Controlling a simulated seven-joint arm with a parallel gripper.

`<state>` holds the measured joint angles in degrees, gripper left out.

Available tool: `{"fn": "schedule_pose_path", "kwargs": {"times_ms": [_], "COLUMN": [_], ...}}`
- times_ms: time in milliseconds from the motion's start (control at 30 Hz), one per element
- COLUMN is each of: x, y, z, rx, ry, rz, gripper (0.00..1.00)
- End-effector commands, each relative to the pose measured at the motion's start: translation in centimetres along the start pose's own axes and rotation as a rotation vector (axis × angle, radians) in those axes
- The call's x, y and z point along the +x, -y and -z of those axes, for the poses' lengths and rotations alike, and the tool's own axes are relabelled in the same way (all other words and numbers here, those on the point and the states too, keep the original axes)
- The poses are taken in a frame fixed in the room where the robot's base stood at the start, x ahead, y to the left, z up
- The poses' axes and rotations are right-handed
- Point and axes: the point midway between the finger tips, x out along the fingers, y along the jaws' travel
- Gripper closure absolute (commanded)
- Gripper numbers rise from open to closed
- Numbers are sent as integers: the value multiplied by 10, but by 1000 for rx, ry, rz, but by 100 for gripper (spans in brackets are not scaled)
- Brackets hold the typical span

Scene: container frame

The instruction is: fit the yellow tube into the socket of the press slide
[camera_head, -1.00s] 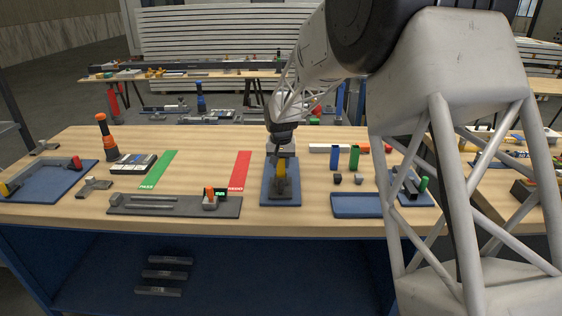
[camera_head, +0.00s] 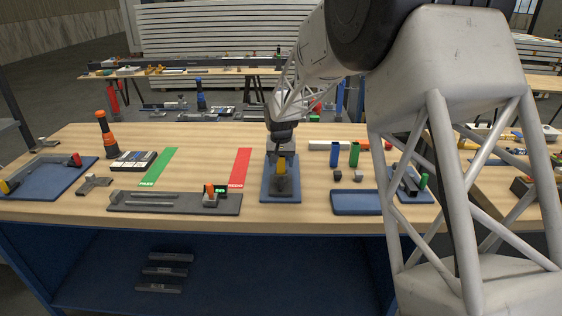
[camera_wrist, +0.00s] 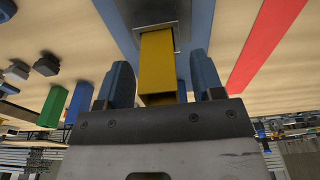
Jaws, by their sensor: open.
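The yellow tube (camera_head: 282,165) stands at the press slide (camera_head: 284,185), a dark grey part on a blue base plate (camera_head: 267,195). In the wrist view the square yellow tube (camera_wrist: 157,65) runs between my gripper's two fingers, and its far end meets a grey rectangular part (camera_wrist: 154,14). It looks lined up with the socket there, but how deep it sits is hidden. My gripper (camera_wrist: 160,82) is open, with a finger on each side of the tube and a visible gap on both sides. In the head view my gripper (camera_head: 281,150) is right above the press.
A red strip (camera_head: 239,167) and a grey fixture rail (camera_head: 150,202) lie to the left. Blue (camera_head: 334,153) and green (camera_head: 354,155) tubes stand to the right, behind an empty blue tray (camera_head: 356,203). Bare wood lies between the red and green strips.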

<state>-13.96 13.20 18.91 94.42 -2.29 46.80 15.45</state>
Motion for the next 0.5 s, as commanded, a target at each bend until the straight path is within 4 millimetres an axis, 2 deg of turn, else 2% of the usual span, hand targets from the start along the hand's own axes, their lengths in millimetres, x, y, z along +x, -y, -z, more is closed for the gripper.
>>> {"fn": "schedule_pose_path", "kwargs": {"times_ms": [167,500], "x": [-11,-52], "y": [0,0], "z": [0,0], "rx": [0,0], "ry": [-1,-2], "rz": [0,1], "gripper": [39,39]}}
